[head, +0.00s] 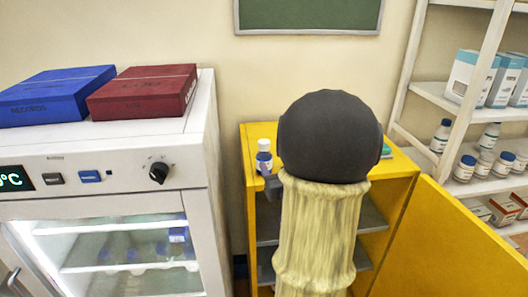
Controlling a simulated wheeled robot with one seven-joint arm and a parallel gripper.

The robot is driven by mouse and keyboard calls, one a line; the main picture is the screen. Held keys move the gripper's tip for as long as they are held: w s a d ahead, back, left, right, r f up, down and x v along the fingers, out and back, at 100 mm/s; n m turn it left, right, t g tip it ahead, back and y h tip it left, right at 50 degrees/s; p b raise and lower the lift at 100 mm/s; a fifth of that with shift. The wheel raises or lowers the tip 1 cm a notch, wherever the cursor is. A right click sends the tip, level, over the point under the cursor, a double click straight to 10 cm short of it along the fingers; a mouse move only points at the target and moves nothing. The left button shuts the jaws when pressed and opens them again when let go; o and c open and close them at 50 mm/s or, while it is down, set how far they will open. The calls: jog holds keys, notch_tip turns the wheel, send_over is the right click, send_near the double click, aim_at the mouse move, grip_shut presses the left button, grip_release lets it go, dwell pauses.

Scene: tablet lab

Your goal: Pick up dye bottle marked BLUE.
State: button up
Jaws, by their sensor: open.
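A small bottle (264,158) with a white cap and a blue-and-white label stands upright on top of the yellow cabinet (252,132), near its left side. Its label is too small to read, so I cannot confirm the word BLUE. My arm, with a dark round joint and a pale yellow sleeve, covers the middle of the cabinet. My gripper (272,187) is mostly hidden behind the arm. Only a small dark grey piece, which looks like part of it, shows just below and right of the bottle. I see nothing held.
A green item (386,152) shows partly behind my arm on the cabinet top. The cabinet door (450,245) stands open at the right. A white cooler (205,140) with a blue box (55,97) and a red box (143,92) stands left. White shelves (440,98) hold bottles and boxes.

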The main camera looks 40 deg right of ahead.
aim_at(266, 147)
jog(key=p+x, duration=0.7)
jog(key=x, duration=0.1)
jog(key=shift+w+d, duration=0.15)
jog(key=shift+w, duration=0.4)
jog(key=shift+w+d, duration=0.1)
jog(key=shift+w+r+p, duration=0.1)
jog(key=shift+w+p, duration=0.15)
jog(key=shift+p, duration=0.15)
jog(key=p+x, duration=0.2)
jog(key=x, duration=0.1)
jog(key=shift+w+d, duration=0.1)
jog(key=shift+w, duration=0.2)
jog(key=shift+w+d, duration=0.2)
jog(key=shift+w, duration=0.25)
